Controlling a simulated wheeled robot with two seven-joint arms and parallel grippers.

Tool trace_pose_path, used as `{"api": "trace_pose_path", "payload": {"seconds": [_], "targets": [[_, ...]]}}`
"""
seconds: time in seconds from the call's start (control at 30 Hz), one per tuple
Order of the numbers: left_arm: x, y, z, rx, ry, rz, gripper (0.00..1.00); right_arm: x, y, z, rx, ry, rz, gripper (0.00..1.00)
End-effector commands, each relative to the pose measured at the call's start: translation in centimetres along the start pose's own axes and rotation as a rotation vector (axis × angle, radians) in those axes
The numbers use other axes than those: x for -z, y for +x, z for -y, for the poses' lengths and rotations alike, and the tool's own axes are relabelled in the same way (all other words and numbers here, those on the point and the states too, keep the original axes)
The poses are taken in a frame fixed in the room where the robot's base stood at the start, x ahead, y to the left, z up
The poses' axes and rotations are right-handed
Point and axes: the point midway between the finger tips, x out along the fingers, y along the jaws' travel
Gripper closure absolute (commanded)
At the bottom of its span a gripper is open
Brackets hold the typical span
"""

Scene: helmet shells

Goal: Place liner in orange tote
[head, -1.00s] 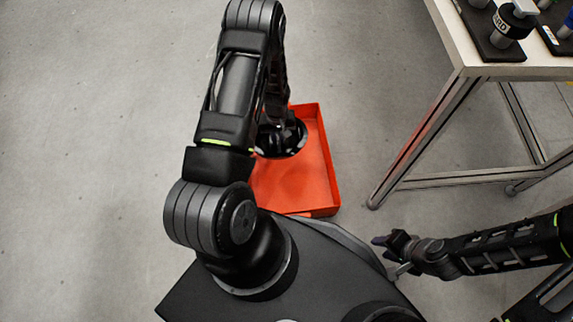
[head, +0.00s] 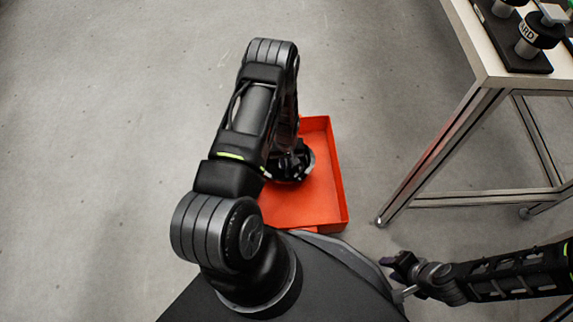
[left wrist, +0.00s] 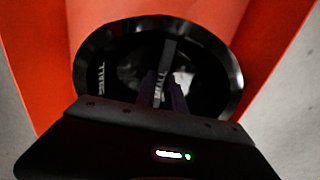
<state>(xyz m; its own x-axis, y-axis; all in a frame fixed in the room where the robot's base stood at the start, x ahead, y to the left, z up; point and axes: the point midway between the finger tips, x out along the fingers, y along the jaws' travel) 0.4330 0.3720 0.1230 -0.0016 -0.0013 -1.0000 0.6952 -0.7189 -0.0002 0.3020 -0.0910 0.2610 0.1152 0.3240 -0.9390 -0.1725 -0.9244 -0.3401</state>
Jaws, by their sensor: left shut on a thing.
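The liner is a black round shell with a shiny rim (left wrist: 222,58) in the left wrist view. In the head view part of the liner (head: 309,166) shows beneath my left arm. My left gripper (left wrist: 163,88) is shut on it, and in the head view that gripper (head: 288,160) is largely hidden by the arm. The orange tote (head: 318,205) stands on the floor, with the liner over its inside. I cannot tell whether the liner touches the tote's bottom. My right gripper (head: 398,272) is low at the right, away from the tote; its jaw gap is unclear.
A metal-framed table (head: 488,75) stands at the right with black fixtures (head: 516,48) on top. One leg (head: 410,185) comes down right of the tote. The grey floor (head: 110,130) to the left is clear.

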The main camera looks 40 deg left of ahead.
Motion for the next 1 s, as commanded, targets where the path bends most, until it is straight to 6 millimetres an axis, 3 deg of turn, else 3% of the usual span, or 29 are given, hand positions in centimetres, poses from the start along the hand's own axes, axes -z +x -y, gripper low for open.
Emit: {"api": "trace_pose_path", "payload": {"seconds": [0.47,0.5,0.7,1.0], "targets": [[0.09,1.11,-0.04,-0.001,0.0,-0.002,1.0,0.07,0.79,-0.23,0.0,0.0,-0.003,0.64],[0.08,0.93,-0.03,0.0,0.0,-0.002,0.83,0.07,0.61,-0.17,0.0,0.0,-0.003,0.64],[0.07,0.92,-0.02,0.0,0.0,-0.001,0.66,0.07,0.59,-0.16,0.0,0.0,-0.003,0.64],[0.07,0.81,-0.02,0.0,0.0,-0.001,0.64,0.07,0.48,-0.13,0.0,0.0,-0.003,0.64]]}}
